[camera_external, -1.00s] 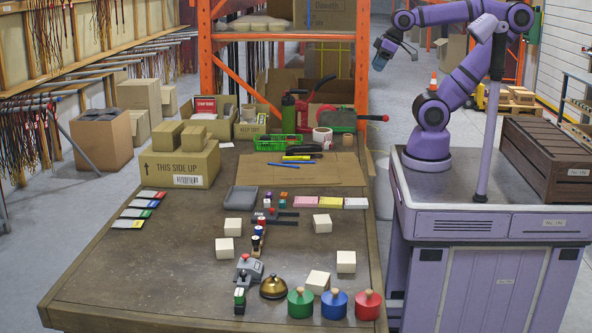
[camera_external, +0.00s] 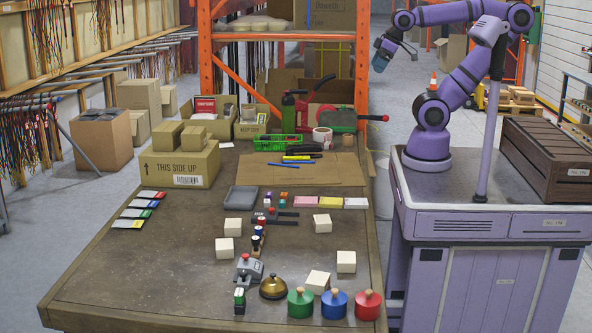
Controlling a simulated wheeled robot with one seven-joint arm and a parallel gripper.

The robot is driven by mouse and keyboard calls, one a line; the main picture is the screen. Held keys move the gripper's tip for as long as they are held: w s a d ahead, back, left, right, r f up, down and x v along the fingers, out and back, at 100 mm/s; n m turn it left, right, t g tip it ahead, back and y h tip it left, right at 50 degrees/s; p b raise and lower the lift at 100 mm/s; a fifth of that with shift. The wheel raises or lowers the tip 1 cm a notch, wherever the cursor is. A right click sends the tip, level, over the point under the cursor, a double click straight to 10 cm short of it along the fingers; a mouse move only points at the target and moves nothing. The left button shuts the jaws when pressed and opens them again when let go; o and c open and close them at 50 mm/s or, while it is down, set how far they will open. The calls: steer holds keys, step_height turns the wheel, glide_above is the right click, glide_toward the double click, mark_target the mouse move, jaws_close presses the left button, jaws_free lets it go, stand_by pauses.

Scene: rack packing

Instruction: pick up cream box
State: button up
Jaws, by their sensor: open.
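Several cream boxes, small pale cubes, sit on the brown table (camera_external: 150,270). One cream box (camera_external: 233,228) is left of the table's middle, and another cream box (camera_external: 225,247) is just in front of it. A cream box (camera_external: 322,223) is to the right, with a cream box (camera_external: 346,262) nearer the right edge. A further cream box (camera_external: 317,281) stands behind the green knobbed cylinder. My gripper (camera_external: 378,62) hangs high beyond the table's far right corner, away from all the boxes. It is open; its fingers are small here, and nothing shows between them.
Green, blue and red knobbed cylinders (camera_external: 334,304) line the front right. A brass bell (camera_external: 273,287) and stamps (camera_external: 249,267) are beside them. Cardboard boxes (camera_external: 180,165) stand at the back left, a green basket (camera_external: 270,143) at the back. The table's front left is clear.

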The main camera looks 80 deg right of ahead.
steer(key=w+a+r, duration=0.1)
steer(key=w+a, duration=0.4)
steer(key=w, duration=0.4)
steer(key=w+a+f+g, duration=0.1)
steer(key=w+a+f, duration=0.2)
steer(key=w+a, duration=0.3)
steer(key=w+a+f+m+g+y, duration=0.1)
steer(key=w+a+f, duration=0.25)
steer(key=a, duration=0.45)
steer(key=w+a+f+g, duration=0.1)
steer(key=w+a+f, duration=0.2)
steer(key=w+a, duration=0.35)
steer(key=m+g+h, duration=0.1)
steer(key=m+g, duration=0.1)
glide_above(318, 278)
steer(key=d, duration=0.1)
step_height(318, 278, down, 31)
step_height(318, 278, down, 6)
steer(key=shift+a+r, duration=0.1)
steer(key=shift+r, duration=0.05)
steer(key=shift+a+f, duration=0.2)
steer(key=shift+f, duration=1.15)
steer(key=shift+a+f, duration=0.15)
steer(key=shift+f, duration=1.15)
steer(key=c, duration=1)
